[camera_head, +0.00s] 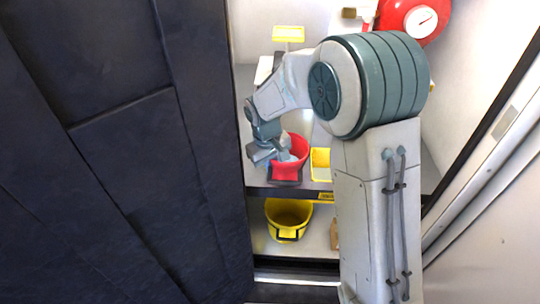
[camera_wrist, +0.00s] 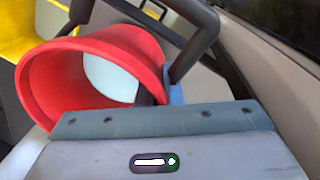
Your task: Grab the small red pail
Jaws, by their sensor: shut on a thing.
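The small red pail (camera_head: 298,146) is at the front of the upper shelf (camera_head: 258,180), tilted in my gripper. My gripper (camera_head: 279,155) reaches down to it from the upper left and is shut on its wall. In the wrist view the red pail (camera_wrist: 45,85) lies with its open mouth toward the left. My gripper (camera_wrist: 165,92) shows there with its dark fingers at the pail's right side. I cannot tell whether the pail's base touches the shelf.
A yellow bin (camera_head: 320,160) stands just right of the pail. A larger yellow bucket (camera_head: 290,213) is on the lower shelf. A red tank with a gauge (camera_head: 395,18) is at the upper right. A dark panel (camera_head: 120,150) closes off the left side.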

